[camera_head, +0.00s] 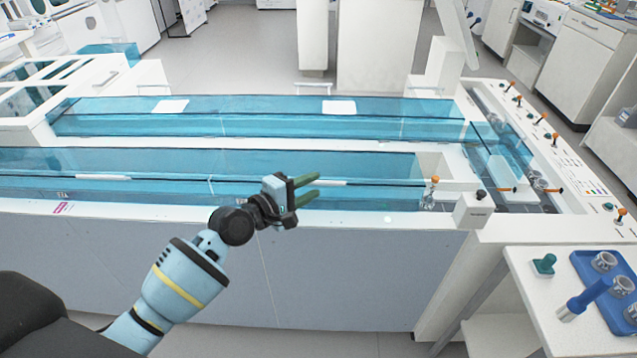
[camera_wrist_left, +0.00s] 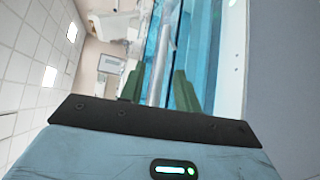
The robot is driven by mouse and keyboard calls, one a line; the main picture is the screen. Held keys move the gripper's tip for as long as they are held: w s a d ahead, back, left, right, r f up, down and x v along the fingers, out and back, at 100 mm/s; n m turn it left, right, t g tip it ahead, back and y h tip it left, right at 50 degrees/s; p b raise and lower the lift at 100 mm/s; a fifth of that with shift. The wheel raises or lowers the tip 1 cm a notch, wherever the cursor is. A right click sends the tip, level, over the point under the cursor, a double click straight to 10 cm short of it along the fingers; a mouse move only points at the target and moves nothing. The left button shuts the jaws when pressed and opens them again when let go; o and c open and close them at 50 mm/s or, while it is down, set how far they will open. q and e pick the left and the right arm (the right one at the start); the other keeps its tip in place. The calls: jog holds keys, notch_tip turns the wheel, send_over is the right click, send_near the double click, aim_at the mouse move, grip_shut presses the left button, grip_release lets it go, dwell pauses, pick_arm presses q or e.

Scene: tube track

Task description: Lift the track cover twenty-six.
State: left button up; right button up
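The track carries long see-through blue covers. The near cover (camera_head: 250,165) runs along the front channel and bears a pale bar (camera_head: 330,183) on its front side. A far cover (camera_head: 250,105) lies behind it. I cannot read a number twenty-six on either. My left gripper (camera_head: 318,184) is over the front edge of the track, its green fingers apart and pointing right, beside the pale bar in the picture. In the left wrist view the fingers (camera_wrist_left: 158,90) stand apart, with a grey rail and blue cover seen between and beyond them. Contact cannot be told. My right gripper is out of view.
An orange-topped clear vessel (camera_head: 429,195) stands near the right end of the near channel. A white box (camera_head: 473,211) sits on the front edge. A side table at right holds a blue tray (camera_head: 583,262) with metal cups. Orange-knobbed levers line the far right edge.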

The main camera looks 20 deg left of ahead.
aim_at(316, 184)
pick_arm(q)
jog(key=shift+x, duration=1.5)
grip_shut()
